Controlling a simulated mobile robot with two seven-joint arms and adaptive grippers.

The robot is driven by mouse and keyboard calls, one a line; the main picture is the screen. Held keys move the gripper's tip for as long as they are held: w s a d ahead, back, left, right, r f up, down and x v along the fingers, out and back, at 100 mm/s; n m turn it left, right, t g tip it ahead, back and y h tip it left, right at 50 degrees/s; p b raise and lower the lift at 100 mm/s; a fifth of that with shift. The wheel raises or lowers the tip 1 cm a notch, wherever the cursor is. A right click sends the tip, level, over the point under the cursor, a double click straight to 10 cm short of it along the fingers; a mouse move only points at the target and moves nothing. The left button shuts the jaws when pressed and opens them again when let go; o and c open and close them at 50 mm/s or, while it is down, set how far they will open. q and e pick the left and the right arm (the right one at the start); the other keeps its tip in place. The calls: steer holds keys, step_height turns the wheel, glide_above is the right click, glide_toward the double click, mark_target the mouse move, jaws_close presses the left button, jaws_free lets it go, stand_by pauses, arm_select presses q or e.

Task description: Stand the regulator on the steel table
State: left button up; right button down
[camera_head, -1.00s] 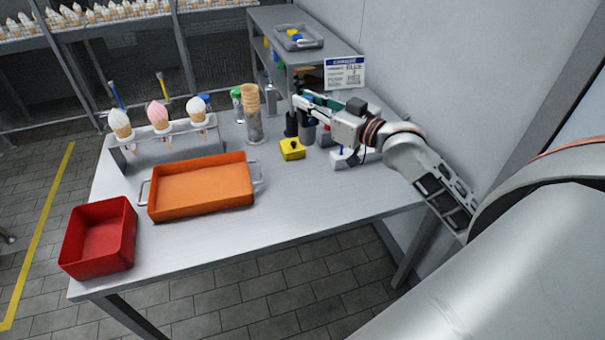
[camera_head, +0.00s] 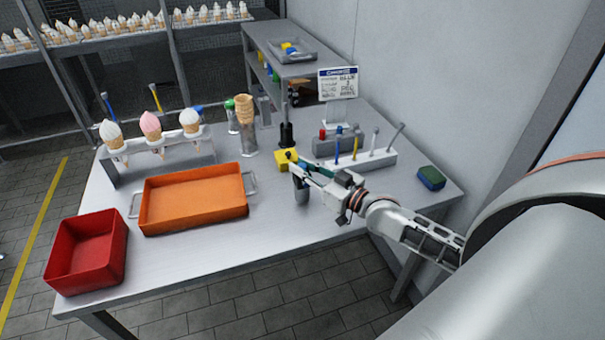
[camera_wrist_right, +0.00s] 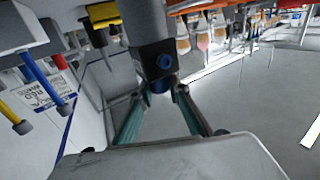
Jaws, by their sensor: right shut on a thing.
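The regulator, as I take it, is a grey cylinder (camera_head: 302,194) with a dark block and a blue round part. It hangs roughly upright below the fingertips of my right gripper (camera_head: 300,173), which is shut on it. In the right wrist view the grey body (camera_wrist_right: 146,22) shows beyond the fingertips of my right gripper (camera_wrist_right: 161,92), which grip its blue-ended part. It is over the steel table (camera_head: 230,245), right of the orange tray. I cannot tell whether its base touches the tabletop. My left gripper is not in view.
The orange tray (camera_head: 190,226) and red bin (camera_head: 62,275) are at the left. A yellow block (camera_head: 287,157) and black object (camera_head: 286,135) stand behind the regulator. A white rack (camera_head: 370,161) holds coloured sticks. The table's front middle is clear.

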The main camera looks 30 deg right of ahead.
steer(key=shift+f, duration=0.6)
steer(key=shift+f, duration=0.15)
steer(key=c, duration=1.9)
jaws_free()
steer(key=shift+s, duration=0.1)
steer(key=v, duration=1.1)
steer(key=shift+s+d, duration=0.15)
steer(key=shift+s, duration=0.25)
